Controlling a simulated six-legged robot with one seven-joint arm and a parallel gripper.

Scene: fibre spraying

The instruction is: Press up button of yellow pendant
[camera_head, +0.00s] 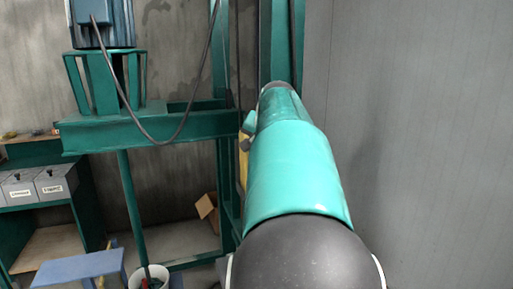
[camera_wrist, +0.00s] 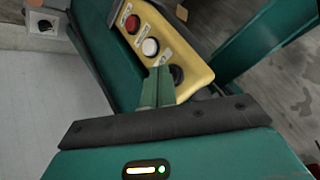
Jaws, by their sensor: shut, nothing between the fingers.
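The yellow pendant (camera_wrist: 192,61) lies tilted across the upper middle of the wrist view. It carries a red button (camera_wrist: 132,23), a white button (camera_wrist: 150,47) and a dark button (camera_wrist: 177,74), each with a small label beside it that is too small to read. My gripper (camera_wrist: 159,72) is shut and empty. Its green fingertips lie just below the white button and left of the dark one in the picture, partly covering the pendant's face. I cannot tell whether they touch it. In the head view my arm hides most of the pendant; only a yellow sliver (camera_head: 242,168) shows.
A green steel frame (camera_head: 180,124) with a hanging cable stands behind and left. A shelf with grey boxes (camera_head: 52,184), a blue stool (camera_head: 72,268), a white bucket (camera_head: 150,274) and a cardboard box (camera_head: 207,207) are at left. A grey wall (camera_head: 420,130) bounds the right.

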